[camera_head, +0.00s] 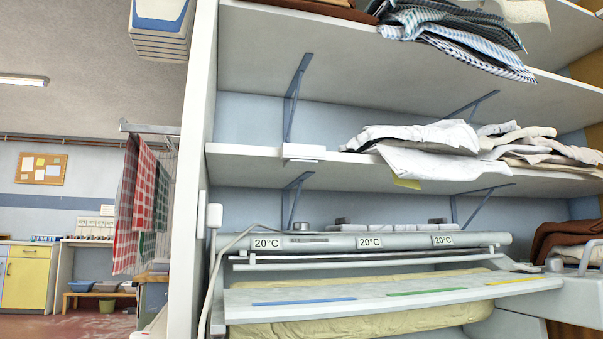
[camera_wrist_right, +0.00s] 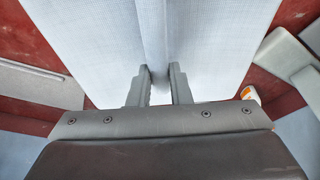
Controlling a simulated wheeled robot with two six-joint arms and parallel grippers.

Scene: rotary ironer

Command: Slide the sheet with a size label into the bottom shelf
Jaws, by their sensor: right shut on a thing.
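In the right wrist view, my right gripper (camera_wrist_right: 160,78) is shut on a fold of a white sheet (camera_wrist_right: 205,38). The sheet spreads out on both sides beyond the fingertips. No size label can be made out on the visible part of it. In the head view, white folded linens (camera_head: 430,155) lie on the middle shelf (camera_head: 250,158), and a small yellow piece (camera_head: 407,183) shows under their front edge. I cannot tell whether it is a label. Neither gripper shows in the head view, and the left one is in no view.
A rotary ironer (camera_head: 370,242) with several 20°C labels stands below the shelves. Checked cloths (camera_head: 460,40) hang over the upper shelf's edge. Brown cloths (camera_head: 565,238) lie at the right. A drying rack with checked towels (camera_head: 135,200) is at the left. Red floor shows around the held sheet.

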